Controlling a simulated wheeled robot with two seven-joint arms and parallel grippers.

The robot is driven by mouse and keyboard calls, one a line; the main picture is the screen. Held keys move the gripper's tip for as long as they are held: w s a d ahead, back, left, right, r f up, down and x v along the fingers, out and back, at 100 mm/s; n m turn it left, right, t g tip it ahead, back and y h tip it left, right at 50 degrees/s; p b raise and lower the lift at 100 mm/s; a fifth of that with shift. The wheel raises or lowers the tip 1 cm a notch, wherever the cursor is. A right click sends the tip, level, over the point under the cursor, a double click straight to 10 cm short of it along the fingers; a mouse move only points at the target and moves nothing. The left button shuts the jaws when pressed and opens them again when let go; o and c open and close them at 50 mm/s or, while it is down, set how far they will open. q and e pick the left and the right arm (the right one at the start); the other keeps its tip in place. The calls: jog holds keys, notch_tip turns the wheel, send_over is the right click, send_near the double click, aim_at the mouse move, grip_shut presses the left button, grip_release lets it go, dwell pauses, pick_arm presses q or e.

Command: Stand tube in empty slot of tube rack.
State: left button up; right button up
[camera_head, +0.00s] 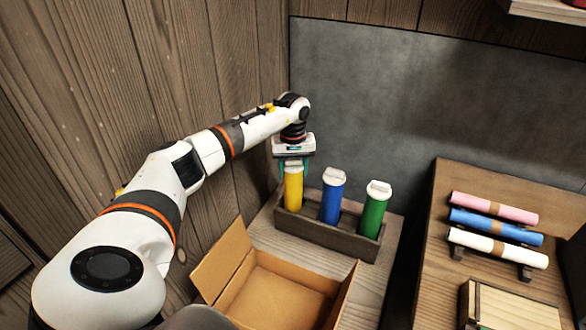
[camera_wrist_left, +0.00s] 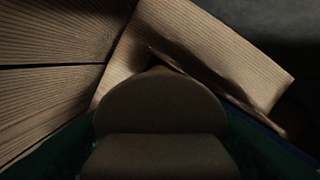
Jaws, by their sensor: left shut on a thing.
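The yellow tube (camera_head: 293,190) is upright at the left end of the dark wooden tube rack (camera_head: 330,236). Its lower end meets the rack's front wall, and I cannot tell how deep it sits. My left gripper (camera_head: 294,162) points down and is shut on the yellow tube near its top. In the left wrist view the tube's cap (camera_wrist_left: 160,115) fills the middle, between the teal fingers. The blue tube (camera_head: 332,200) stands in the middle slot and the green tube (camera_head: 374,212) in the right slot. My right gripper is out of view.
An open cardboard box (camera_head: 270,290) stands in front of the rack on the wooden top. A grey panel (camera_head: 400,110) rises behind. At the right, pink, blue and white rolls (camera_head: 495,227) lie on a holder, with a wooden box (camera_head: 510,306) in front.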

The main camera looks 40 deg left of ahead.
pick_arm(q)
jog(key=o, duration=1.2)
jog(key=shift+s+f, duration=0.15)
jog(key=shift+f, duration=0.2)
jog(key=o, duration=0.4)
jog(key=shift+w, duration=0.2)
jog(key=shift+c, duration=0.2)
notch_tip(320, 180, up, 12)
jog(key=shift+r, duration=0.1)
